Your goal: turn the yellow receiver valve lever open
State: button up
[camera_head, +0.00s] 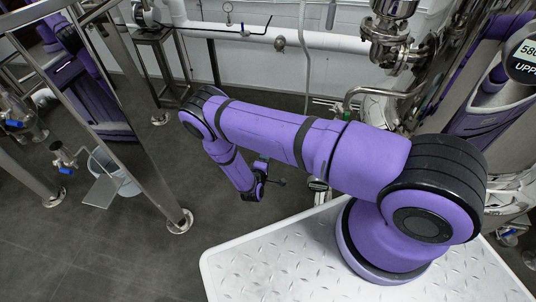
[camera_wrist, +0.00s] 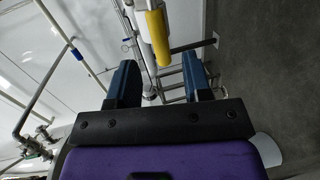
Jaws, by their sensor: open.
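The yellow lever (camera_wrist: 157,38) shows at the top centre of the wrist view, running up and down in the picture. It lies beyond my fingertips and roughly in line with the gap between them. My gripper (camera_wrist: 159,68) has its two dark blue fingers spread wide, with no object held between them. The lever appears apart from both fingers, though its exact distance is hard to judge. In the head view, my gripper (camera_head: 266,181) hangs low over the floor area, small and dark. I cannot make out the yellow lever in the head view.
White and steel pipes (camera_wrist: 138,40) run close by the lever. In the head view, a steel frame leg (camera_head: 150,150) and a bucket (camera_head: 113,172) stand left. A steel tank (camera_head: 380,108) stands behind my arm. Open dark floor lies left of my gripper.

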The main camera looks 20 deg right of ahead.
jog(key=v, duration=0.5)
jog(key=shift+s, duration=0.1)
dwell(0.5)
